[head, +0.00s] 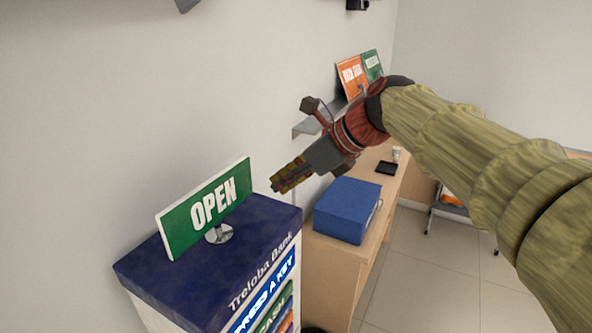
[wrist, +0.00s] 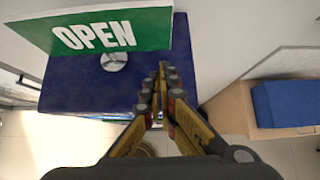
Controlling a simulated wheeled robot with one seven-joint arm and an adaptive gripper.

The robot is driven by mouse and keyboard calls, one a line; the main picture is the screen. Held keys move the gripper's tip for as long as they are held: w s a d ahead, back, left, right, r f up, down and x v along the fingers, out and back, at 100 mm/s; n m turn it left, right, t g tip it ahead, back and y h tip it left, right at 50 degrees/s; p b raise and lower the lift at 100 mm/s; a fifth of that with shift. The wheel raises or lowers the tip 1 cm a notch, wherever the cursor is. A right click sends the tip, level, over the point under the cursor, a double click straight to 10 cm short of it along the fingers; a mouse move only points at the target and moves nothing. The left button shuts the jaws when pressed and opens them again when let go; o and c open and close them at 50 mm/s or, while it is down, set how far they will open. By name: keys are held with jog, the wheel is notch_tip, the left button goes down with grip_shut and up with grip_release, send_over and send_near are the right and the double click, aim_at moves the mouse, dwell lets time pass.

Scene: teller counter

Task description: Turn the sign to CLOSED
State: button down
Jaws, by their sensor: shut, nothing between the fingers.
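The green sign (head: 207,208) reads OPEN in white letters. It stands upright on a small round metal base (head: 219,233) on top of the dark blue cabinet (head: 140,268). In the wrist view the sign (wrist: 140,31) is at the upper left, with its round base (wrist: 114,61) below it. My gripper (head: 275,187) is shut and empty, to the right of the sign and apart from it in the head view. In the wrist view my gripper (wrist: 162,72) points toward the cabinet top's right side. The sign's back face is hidden.
A blue box (head: 347,208) sits on the wooden desk (head: 331,262) right of the cabinet. A dark tablet (head: 387,168) and a small cup (head: 396,153) lie farther along it. A wall shelf (head: 312,127) holds orange (head: 351,75) and green (head: 372,66) signs. The wall runs close behind the OPEN sign.

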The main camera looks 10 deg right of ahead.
aim_at(247, 187)
jog(key=shift+w+a+f+p, duration=0.25)
jog(key=shift+w+a, duration=0.3)
jog(key=shift+a, duration=0.15)
jog(key=shift+w+a+f+p, duration=0.1)
jog(key=shift+w+a+f, duration=0.1)
jog(key=shift+w+a, duration=0.45)
jog(key=shift+w+a+f+p, duration=0.25)
jog(key=shift+w+a, duration=0.2)
jog(key=shift+a, duration=0.3)
jog(key=shift+w+a+n+g+p, duration=0.2)
jog(key=shift+w+n+g+p, duration=0.1)
jog(key=shift+w+n+p, duration=0.15)
jog(key=shift+y, duration=0.3)
